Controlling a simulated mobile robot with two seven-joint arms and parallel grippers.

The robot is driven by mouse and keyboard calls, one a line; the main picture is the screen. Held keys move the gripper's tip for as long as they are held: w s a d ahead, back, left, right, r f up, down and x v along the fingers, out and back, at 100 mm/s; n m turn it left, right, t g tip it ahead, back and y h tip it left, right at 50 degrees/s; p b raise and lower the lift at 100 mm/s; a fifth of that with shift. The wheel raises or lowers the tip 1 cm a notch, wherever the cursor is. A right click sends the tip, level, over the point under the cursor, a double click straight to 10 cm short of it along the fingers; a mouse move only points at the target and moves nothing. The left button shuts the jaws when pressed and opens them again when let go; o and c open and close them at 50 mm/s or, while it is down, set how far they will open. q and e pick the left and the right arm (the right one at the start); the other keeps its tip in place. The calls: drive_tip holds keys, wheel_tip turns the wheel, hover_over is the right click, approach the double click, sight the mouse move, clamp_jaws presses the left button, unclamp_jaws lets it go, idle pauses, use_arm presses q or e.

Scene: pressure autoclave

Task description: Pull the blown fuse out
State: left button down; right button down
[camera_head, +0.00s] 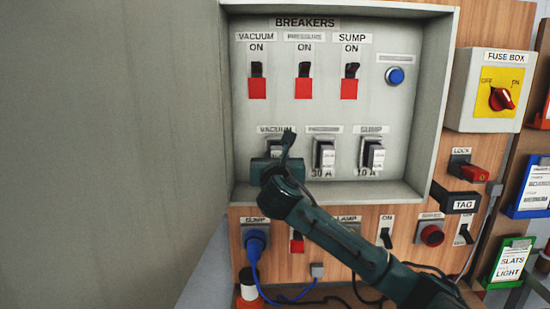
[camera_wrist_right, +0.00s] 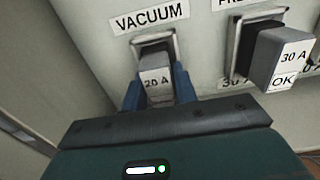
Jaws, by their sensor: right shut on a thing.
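The vacuum fuse (camera_wrist_right: 156,84) is a grey block marked 20 A, in its square holder under the VACUUM label in the right wrist view. My right gripper (camera_wrist_right: 160,92) has its blue fingers on either side of this fuse and is shut on it. In the head view my right gripper (camera_head: 276,168) covers most of the vacuum fuse at the lower left of the breaker panel. The pressure fuse (camera_head: 326,158) and sump fuse (camera_head: 376,157) sit in their holders to the right. In the wrist view the pressure fuse (camera_wrist_right: 281,57) reads 30 A and OK. My left gripper is not in view.
Three breaker switches with red blocks are above, the vacuum one (camera_head: 257,82) at left. The panel's raised frame (camera_head: 228,100) borders the left side. The fuse box (camera_head: 489,90) with a red knob is at right. A blue plug and cable (camera_head: 256,245) are below.

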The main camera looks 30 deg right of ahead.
drive_tip(key=shift+s+a, duration=0.1)
drive_tip(key=shift+s, duration=0.1)
drive_tip(key=shift+v, duration=2.85)
